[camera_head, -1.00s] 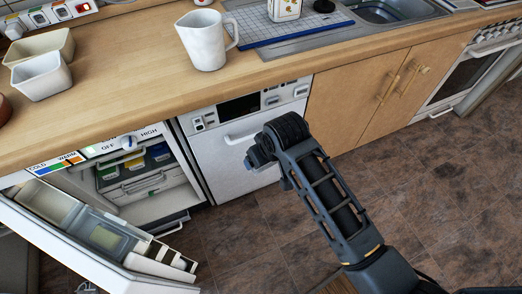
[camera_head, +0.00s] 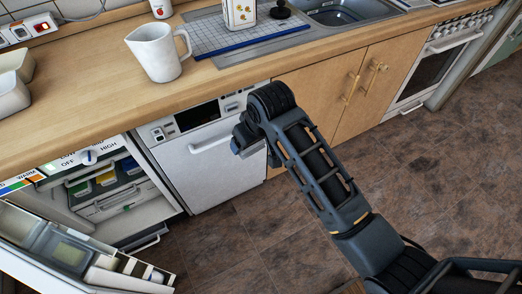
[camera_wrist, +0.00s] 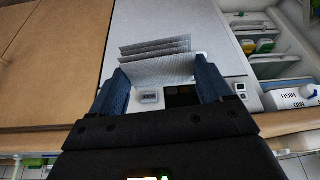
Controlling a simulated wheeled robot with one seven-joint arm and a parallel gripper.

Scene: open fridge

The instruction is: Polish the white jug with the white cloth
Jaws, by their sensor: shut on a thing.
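The white jug (camera_head: 156,54) stands upright on the wooden counter in the head view, its handle to the right. My gripper (camera_wrist: 162,78) is shut on the white cloth (camera_wrist: 157,68), which shows as folded layers between the two blue fingers in the wrist view. In the head view my arm's end hangs below the counter, in front of the dishwasher and apart from the jug. The fingers and the cloth are largely hidden there. The jug is not in the wrist view.
The open fridge (camera_head: 110,190) with its door (camera_head: 60,262) swung out is at lower left. The dishwasher (camera_head: 208,170) and wooden cupboard (camera_head: 345,90) are beside it. White containers (camera_head: 12,90) stand at the counter's left. A blue-edged rack (camera_head: 235,45) lies right of the jug.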

